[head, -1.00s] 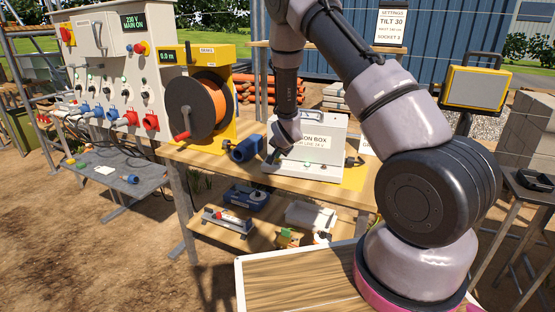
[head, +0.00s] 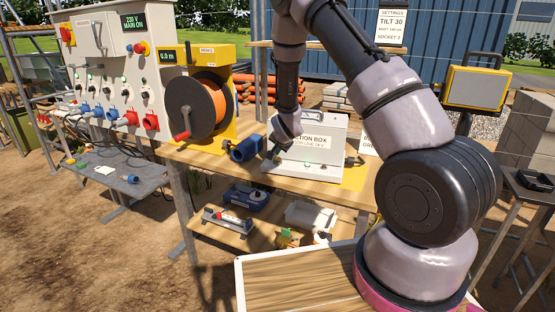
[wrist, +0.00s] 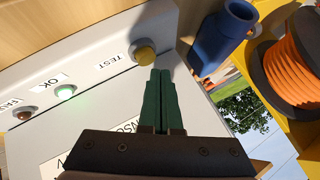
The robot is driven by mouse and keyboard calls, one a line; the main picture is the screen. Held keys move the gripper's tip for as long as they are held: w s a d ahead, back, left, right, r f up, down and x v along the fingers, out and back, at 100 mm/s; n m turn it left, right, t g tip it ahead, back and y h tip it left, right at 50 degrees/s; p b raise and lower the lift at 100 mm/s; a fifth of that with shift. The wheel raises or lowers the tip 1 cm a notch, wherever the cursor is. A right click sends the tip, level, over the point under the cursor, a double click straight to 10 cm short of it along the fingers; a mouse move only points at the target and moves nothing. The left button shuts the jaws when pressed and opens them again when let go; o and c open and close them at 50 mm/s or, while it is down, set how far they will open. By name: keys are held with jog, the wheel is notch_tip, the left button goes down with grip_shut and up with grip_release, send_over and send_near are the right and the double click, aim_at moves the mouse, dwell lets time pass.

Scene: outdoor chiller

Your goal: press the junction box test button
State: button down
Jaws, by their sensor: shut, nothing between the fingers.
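The white junction box (head: 318,148) stands on the wooden bench in the head view, its left end partly hidden by my arm. In the wrist view its panel carries a round yellow button (wrist: 145,55) beside the label TEST. A glowing green lamp (wrist: 65,92) is by the label OK, and a dark reddish lamp (wrist: 25,114) sits farther left. My gripper (wrist: 160,74) is shut and empty, its green fingertips just beside and below the yellow button in the picture. I cannot tell whether they touch it. In the head view my gripper is small and dark at the box's left end.
A blue connector (wrist: 222,38) lies close to the right of my fingers, also seen in the head view (head: 246,148). The orange cable reel (head: 208,105) stands left of the box. A black knob (head: 354,161) is at the box's right end.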

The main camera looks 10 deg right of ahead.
jog(key=shift+r, duration=0.1)
jog(key=shift+r, duration=2.4)
jog(key=shift+r, duration=0.25)
notch_tip(320, 180, up, 12)
send_over(278, 159)
jog(key=s+d, duration=0.2)
jog(key=s, duration=0.3)
jog(key=s+d+r+n+g+y, duration=0.1)
jog(key=s+d+r+n, duration=0.15)
jog(key=s+r, duration=0.9)
jog(key=s+r+n, duration=0.1)
jog(key=s+r, duration=0.3)
jog(key=s, duration=0.7)
jog(key=s+d+r+n+g+y, duration=0.1)
jog(key=s+r, duration=0.3)
jog(key=s, duration=0.7)
jog(key=shift+s+d+r, duration=0.15)
jog(key=shift+s, duration=0.25)
